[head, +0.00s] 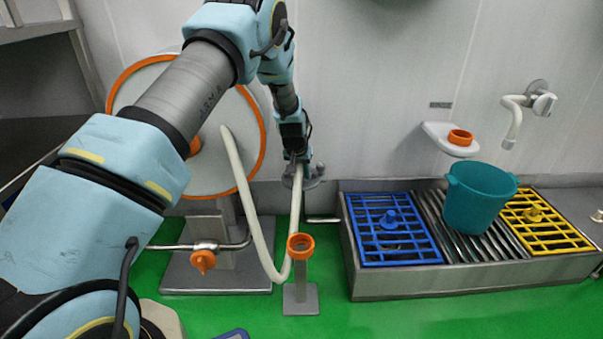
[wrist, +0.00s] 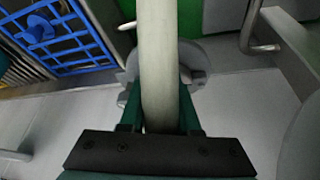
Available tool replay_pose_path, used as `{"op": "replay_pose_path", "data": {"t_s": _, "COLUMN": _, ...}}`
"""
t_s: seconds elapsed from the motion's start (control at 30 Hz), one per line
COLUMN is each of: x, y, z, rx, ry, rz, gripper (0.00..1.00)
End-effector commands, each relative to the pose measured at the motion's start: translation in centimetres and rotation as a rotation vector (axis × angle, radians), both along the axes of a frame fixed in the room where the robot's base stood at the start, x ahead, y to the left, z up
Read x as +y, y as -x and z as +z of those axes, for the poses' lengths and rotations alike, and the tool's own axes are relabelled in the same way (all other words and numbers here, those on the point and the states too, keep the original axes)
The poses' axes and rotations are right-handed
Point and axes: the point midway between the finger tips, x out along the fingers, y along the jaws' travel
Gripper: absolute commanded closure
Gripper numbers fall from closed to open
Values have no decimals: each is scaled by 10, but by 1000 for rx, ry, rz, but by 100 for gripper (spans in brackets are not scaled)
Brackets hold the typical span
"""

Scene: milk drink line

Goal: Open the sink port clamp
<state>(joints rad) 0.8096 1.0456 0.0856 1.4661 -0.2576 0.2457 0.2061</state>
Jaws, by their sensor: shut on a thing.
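My gripper (head: 297,158) hangs down at the wall behind the floor, left of the sink. It is shut on a pale hose (head: 242,185), with its dark green fingers on either side. The hose also fills the middle of the wrist view (wrist: 158,60). A round grey fitting with small lugs, seemingly the sink port clamp (head: 312,178), sits right at the gripper. In the wrist view the grey fitting (wrist: 194,57) shows behind the hose and is partly hidden by it. I cannot tell whether the clamp is open or shut.
The hose loops down from an orange-rimmed reel (head: 260,125). An orange ring on a post (head: 300,246) and an orange valve handle (head: 203,261) stand in front. The sink (head: 400,282) at right holds blue and yellow grates and a teal bucket (head: 480,197). Green floor is clear in front.

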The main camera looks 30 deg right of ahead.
Motion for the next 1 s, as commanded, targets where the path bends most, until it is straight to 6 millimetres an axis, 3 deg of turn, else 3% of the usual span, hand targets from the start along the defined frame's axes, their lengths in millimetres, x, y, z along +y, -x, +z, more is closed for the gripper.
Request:
{"op": "replay_pose_path", "data": {"t_s": 0.53, "x": 1, "y": 0, "z": 0, "rx": 2, "ry": 0, "rz": -5, "gripper": 100}}
{"op": "replay_pose_path", "data": {"t_s": 1.0, "x": 9, "y": 3, "z": -1, "rx": 1, "ry": -1, "rz": -133, "gripper": 100}}
